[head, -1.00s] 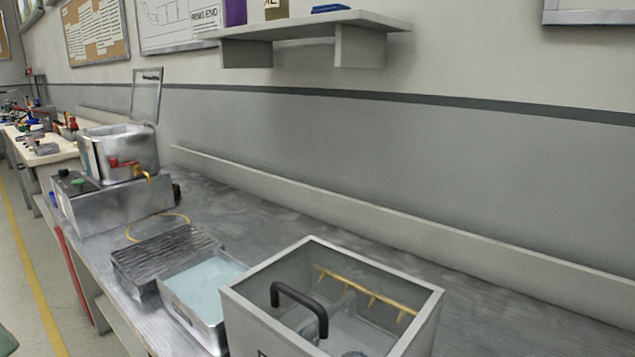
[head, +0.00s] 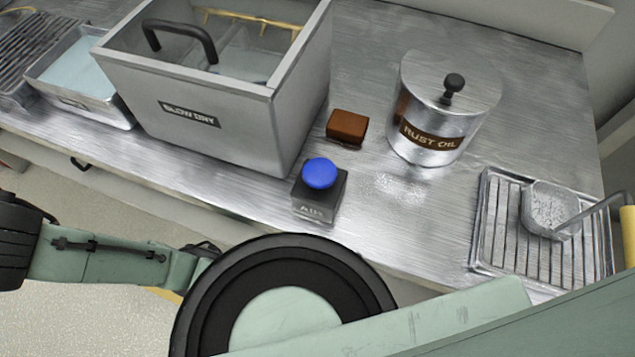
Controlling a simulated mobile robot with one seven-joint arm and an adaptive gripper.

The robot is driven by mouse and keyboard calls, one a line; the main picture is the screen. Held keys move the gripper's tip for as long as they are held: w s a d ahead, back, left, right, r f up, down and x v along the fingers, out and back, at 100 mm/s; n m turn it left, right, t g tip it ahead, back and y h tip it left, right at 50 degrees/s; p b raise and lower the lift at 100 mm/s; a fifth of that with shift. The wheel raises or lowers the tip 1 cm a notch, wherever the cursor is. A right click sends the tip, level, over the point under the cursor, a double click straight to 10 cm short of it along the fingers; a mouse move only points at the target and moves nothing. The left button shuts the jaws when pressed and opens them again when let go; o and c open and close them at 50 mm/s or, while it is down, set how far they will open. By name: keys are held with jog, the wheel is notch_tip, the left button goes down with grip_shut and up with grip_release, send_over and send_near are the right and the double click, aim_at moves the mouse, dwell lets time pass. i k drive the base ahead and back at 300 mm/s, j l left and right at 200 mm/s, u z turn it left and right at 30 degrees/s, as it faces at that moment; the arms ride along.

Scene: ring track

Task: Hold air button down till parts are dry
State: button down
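The air button is a blue dome (head: 320,173) on a small dark box (head: 319,198) with a partly legible label, standing near the bench's front edge. The dome looks raised, and nothing touches it. The grey blow dry box (head: 222,135) stands to its left, with a clear window in its top, a black handle (head: 181,35) and a brass nozzle bar (head: 247,20). No parts can be made out inside. My arm's green and black links cross the bottom of the head view; my gripper is not in view.
A brown block (head: 347,126) lies behind the button. A lidded rust oil pot (head: 447,105) stands to the right. A slatted rack (head: 486,222) with a mesh ladle (head: 552,208) is at far right. A tray of pale blue liquid (head: 82,67) is left.

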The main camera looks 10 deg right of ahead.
aim_at(319, 173)
jog(key=k+l, duration=0.2)
jog(key=k, duration=0.25)
jog(key=k+l, duration=0.2)
jog(key=k, duration=0.25)
jog(key=l+u, duration=0.05)
